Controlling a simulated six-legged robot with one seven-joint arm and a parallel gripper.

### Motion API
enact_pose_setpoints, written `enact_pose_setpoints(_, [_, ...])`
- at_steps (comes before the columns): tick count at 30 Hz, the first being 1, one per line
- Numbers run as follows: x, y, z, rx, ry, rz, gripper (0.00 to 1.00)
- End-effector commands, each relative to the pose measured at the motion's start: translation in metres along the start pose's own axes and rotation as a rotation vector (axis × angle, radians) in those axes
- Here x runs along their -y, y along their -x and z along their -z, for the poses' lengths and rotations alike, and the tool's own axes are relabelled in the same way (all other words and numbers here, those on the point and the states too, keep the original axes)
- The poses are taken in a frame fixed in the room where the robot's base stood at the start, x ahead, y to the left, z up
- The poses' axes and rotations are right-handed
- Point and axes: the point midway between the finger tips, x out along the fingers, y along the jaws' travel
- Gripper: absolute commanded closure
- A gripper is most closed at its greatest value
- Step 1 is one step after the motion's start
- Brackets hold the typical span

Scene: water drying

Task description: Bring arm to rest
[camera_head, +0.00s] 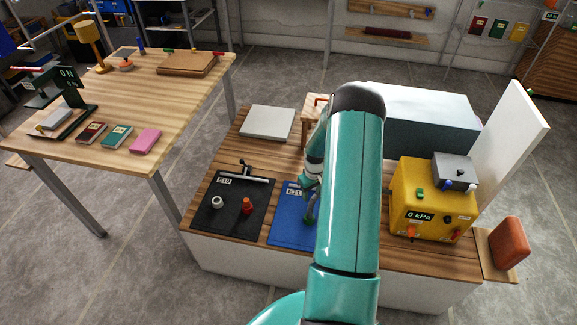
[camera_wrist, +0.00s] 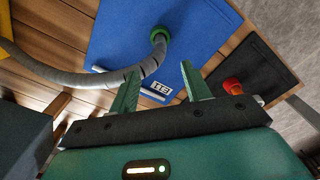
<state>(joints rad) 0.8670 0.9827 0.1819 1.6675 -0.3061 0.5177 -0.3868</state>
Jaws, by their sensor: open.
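My gripper (camera_wrist: 161,68) is open, with its two green fingers apart in the wrist view. A grey hose (camera_wrist: 100,77) with a green end ring shows beyond the fingers over a blue mat (camera_wrist: 120,30). I cannot tell whether the fingers touch the hose. In the head view, my teal arm reaches down over the bench and hides part of the blue mat (camera_head: 284,222), labelled E11. My gripper (camera_head: 309,205) is partly hidden there, low over this mat.
A black mat (camera_head: 255,215) labelled E10 holds a metal T-shaped part, a ring and a red piece. A yellow box (camera_head: 400,205) reading 0 kPa stands right of my arm. A large grey box (camera_head: 430,120) is behind. A wooden table (camera_head: 150,100) stands left.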

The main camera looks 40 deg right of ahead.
Motion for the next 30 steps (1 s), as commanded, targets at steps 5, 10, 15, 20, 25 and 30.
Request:
enact_pose_setpoints(5, [0.0,0.0,0.0,0.0,0.0,0.0,0.52])
enact_pose_setpoints(10, [0.004,0.015,0.006,-0.006,0.005,-0.011,0.52])
enact_pose_setpoints(15, [0.028,0.077,0.024,-0.03,0.027,-0.052,0.52])
enact_pose_setpoints(20, [0.067,0.152,0.035,-0.066,0.044,-0.094,0.52])
enact_pose_setpoints(25, [0.113,0.224,0.033,-0.111,0.056,-0.127,0.52])
enact_pose_setpoints(30, [0.161,0.287,0.019,-0.165,0.065,-0.147,0.52])
